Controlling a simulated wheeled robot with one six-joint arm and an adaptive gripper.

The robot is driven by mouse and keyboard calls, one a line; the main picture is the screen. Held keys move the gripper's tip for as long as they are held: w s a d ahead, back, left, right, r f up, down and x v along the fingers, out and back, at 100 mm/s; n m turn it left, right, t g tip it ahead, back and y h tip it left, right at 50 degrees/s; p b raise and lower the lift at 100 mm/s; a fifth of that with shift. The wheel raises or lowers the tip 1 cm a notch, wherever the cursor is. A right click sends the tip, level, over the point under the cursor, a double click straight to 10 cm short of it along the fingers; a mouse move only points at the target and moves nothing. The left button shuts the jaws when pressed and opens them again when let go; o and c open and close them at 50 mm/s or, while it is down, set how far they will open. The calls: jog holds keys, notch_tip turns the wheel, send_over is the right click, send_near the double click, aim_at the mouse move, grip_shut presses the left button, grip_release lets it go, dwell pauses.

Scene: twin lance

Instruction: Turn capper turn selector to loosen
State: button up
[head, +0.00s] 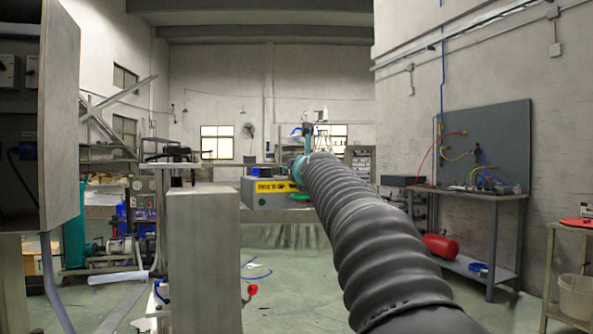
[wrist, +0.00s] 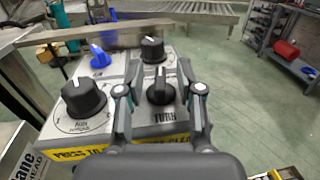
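The capper's grey control box (wrist: 110,70) fills the middle of the wrist view. It carries the turn selector (wrist: 160,86), a black knob with a white pointer line above a partly legible label that seems to read TURN. My gripper (wrist: 159,68) is open, with one finger left and one right of this knob. A gap shows on both sides, and I cannot tell whether the fingertips are level with the knob. In the head view the box (head: 256,200) with its yellow label stands beyond my arm, which hides its right part; my gripper is not clearly visible there.
Beside the selector are a large black knob (wrist: 84,98) at left, a blue knob (wrist: 99,56) behind, and another black knob (wrist: 153,49) close behind the fingers. A grey post (head: 203,255) stands at front left.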

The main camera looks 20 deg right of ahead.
jog(key=s, duration=0.3)
jog(key=s+a, duration=0.1)
jog(key=s, duration=0.6)
jog(key=shift+s+a, duration=0.25)
jog(key=shift+s, duration=0.15)
jog(key=shift+s+a, duration=0.1)
jog(key=shift+s, duration=0.35)
